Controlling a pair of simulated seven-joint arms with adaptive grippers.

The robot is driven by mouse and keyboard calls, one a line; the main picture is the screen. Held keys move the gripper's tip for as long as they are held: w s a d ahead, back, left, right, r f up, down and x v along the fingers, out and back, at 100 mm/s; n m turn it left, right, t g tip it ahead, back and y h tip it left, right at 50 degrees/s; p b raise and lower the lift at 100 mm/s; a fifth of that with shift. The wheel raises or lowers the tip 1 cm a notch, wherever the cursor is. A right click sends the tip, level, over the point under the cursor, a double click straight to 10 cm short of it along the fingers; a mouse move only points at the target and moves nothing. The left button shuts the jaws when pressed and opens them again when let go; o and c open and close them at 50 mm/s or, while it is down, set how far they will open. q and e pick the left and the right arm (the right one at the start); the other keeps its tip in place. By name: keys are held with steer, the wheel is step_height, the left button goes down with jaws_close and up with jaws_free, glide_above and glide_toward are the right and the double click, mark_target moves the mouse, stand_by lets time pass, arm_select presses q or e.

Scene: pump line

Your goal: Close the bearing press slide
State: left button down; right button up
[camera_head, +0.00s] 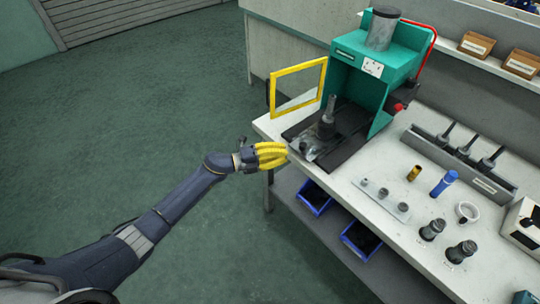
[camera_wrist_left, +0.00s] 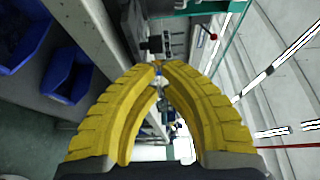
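The bearing press (camera_head: 375,65) is a teal frame with a grey cylinder on top, at the back of the bench. Its dark slide (camera_head: 338,152) sticks out of the press toward the bench's left edge. A grey metal part with an upright shaft (camera_head: 327,122) stands on it. My left gripper (camera_head: 286,155) has yellow ribbed fingers and is just off the slide's outer end, near the bench edge. In the left wrist view the fingertips (camera_wrist_left: 159,66) meet with nothing clearly held. A dark block (camera_wrist_left: 155,44) shows beyond them. My right gripper is not in view.
A yellow guard frame (camera_head: 299,87) stands swung out at the press's left. Blue bins (camera_head: 315,199) sit below the benchtop. A shaft rack (camera_head: 460,163), small cylinders and a white ring (camera_head: 467,212) occupy the right. The floor left of the bench is clear.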

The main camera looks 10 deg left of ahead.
mark_target(296, 150)
arm_select(q)
steer(key=shift+x, duration=2.4)
steer(key=shift+w, duration=0.1)
